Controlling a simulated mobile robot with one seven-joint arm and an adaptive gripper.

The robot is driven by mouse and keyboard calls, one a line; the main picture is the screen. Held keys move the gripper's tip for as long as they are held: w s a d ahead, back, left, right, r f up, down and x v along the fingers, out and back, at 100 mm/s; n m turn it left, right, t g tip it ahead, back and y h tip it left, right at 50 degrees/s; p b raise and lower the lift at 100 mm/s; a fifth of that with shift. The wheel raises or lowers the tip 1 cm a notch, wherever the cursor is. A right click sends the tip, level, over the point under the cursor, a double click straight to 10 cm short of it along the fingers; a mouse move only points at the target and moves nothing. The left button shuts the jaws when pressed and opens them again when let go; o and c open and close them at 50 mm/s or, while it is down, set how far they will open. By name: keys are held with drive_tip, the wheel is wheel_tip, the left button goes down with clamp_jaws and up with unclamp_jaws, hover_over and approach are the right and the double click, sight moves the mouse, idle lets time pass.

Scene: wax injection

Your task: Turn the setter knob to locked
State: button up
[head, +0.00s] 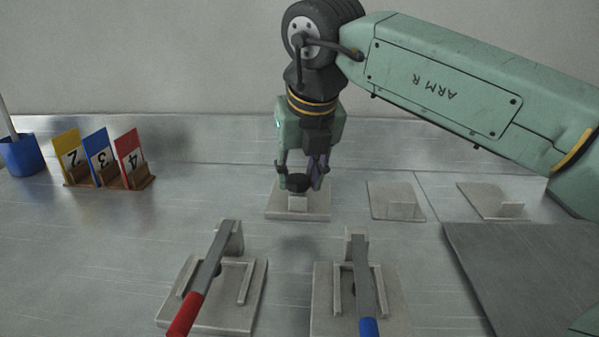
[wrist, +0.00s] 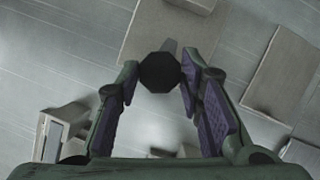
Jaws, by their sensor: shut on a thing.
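The setter knob (head: 296,183) is a dark, many-sided knob on a pale post and a square metal plate (head: 284,214). In the wrist view the knob (wrist: 160,73) sits between the purple-padded fingers, near their tips, with a small grey pointer (wrist: 169,46) showing beyond it. My gripper (head: 302,180) points down over the plate and is shut on the knob. The exact contact of the pads is hard to see. I cannot read any locked mark on the plate.
A red-handled lever fixture (head: 238,293) and a blue-handled one (head: 322,300) stand in front. Two flat plates (head: 380,202) (head: 478,198) with small blocks lie to the right. Numbered cards (head: 103,155) and a blue cup (head: 22,156) are at left.

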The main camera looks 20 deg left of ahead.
drive_tip(key=o, duration=1.2)
drive_tip(key=shift+c, duration=0.2)
drive_tip(key=shift+r, duration=0.1)
drive_tip(key=v, duration=1.2)
drive_tip(key=shift+s, duration=0.1)
